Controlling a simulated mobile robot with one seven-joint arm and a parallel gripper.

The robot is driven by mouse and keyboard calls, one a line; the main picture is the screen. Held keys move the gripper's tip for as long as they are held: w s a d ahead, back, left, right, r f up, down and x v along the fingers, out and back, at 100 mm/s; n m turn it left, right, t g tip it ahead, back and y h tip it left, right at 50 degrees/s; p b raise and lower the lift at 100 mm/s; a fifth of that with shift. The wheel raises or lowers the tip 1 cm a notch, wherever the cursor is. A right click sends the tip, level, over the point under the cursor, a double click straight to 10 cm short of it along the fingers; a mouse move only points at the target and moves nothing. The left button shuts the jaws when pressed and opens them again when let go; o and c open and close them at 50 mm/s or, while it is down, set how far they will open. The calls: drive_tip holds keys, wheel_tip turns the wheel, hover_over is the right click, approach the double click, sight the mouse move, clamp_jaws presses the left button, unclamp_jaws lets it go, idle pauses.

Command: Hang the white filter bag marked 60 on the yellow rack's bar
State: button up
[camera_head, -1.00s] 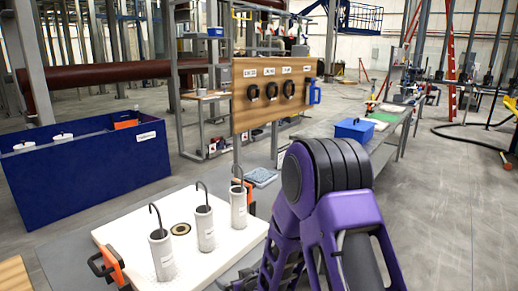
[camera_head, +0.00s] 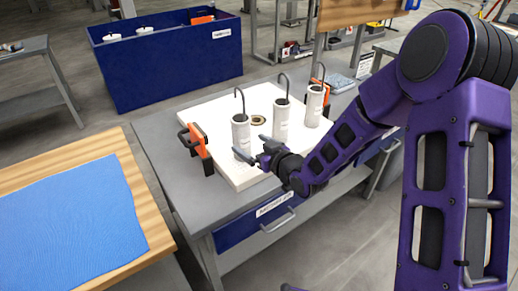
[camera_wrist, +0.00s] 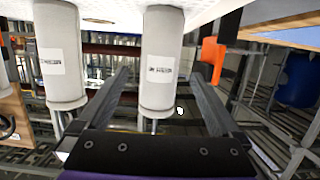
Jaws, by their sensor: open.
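Three white cylindrical filter bags with dark hooks stand upright on a white board: left (camera_head: 241,130), middle (camera_head: 282,122) and right (camera_head: 315,105). Their printed labels are too small to read, so I cannot tell which is 60. My gripper (camera_head: 254,149) is open, just right of and in front of the left bag. The upside-down wrist view shows the left bag (camera_wrist: 162,45) between the directions of my two fingers (camera_wrist: 158,75), no grip on it. The middle bag (camera_wrist: 61,45) is beside it there. The yellow rack's bar is not in view now.
The white board (camera_head: 250,176) lies on a grey table (camera_head: 165,150) with orange-handled clamps, left (camera_head: 196,142) and right (camera_head: 325,88). A blue bin (camera_head: 165,65) stands behind. A wooden table with a blue cloth (camera_head: 70,220) is at lower left.

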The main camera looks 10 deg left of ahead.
sight(246, 128)
drive_tip(key=b+x, duration=0.2)
drive_tip(key=x, duration=0.2)
drive_tip(key=shift+f, duration=0.2)
drive_tip(key=shift+w+a+b, duration=0.4)
drive_tip(key=shift+w+a, duration=0.2)
drive_tip(key=shift+a, duration=0.1)
drive_tip(key=c, duration=1.1)
drive_tip(key=shift+r+p, duration=1.3)
drive_tip(key=shift+r, duration=1.2)
drive_tip(key=shift+c, duration=0.2)
drive_tip(key=shift+d, duration=0.1)
